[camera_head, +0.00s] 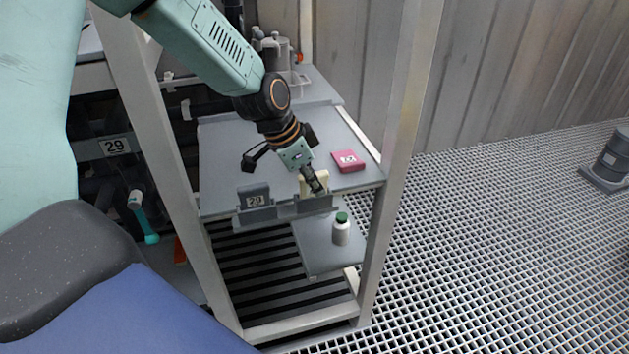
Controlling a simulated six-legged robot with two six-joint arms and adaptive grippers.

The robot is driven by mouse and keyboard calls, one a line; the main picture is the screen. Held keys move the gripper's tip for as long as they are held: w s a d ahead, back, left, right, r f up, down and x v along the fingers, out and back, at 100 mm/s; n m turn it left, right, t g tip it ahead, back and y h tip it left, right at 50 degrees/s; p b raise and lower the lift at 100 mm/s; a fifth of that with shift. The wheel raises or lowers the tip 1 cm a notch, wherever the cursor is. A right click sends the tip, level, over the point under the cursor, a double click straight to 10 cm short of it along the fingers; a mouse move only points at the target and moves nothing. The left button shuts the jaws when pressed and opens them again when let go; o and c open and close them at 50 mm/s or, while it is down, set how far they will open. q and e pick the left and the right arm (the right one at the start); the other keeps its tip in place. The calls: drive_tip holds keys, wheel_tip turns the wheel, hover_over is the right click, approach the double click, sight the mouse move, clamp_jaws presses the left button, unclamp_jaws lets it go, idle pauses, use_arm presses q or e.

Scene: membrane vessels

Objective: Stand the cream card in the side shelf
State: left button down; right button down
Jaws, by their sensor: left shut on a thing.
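The cream card (322,178) is upright in my left gripper (314,183), which is shut on it. Gripper and card are at the front edge of the grey side shelf (230,150). The card is at the right part of a low grey holder (285,212) along that edge. The gripper hides much of the card, and I cannot tell whether its lower edge touches the holder. My right gripper is not in view.
A dark grey card marked 20 (255,198) stands in the holder's left part. A pink box (348,161) lies to the right. Pale posts (400,130) flank the shelf.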

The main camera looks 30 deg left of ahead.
use_arm(q)
drive_tip(key=c, duration=1.2)
unclamp_jaws()
drive_tip(key=shift+r, duration=0.1)
drive_tip(key=v, duration=1.1)
drive_tip(key=shift+a+r, duration=0.2)
drive_tip(key=shift+r, duration=0.15)
drive_tip(key=shift+s, duration=0.15)
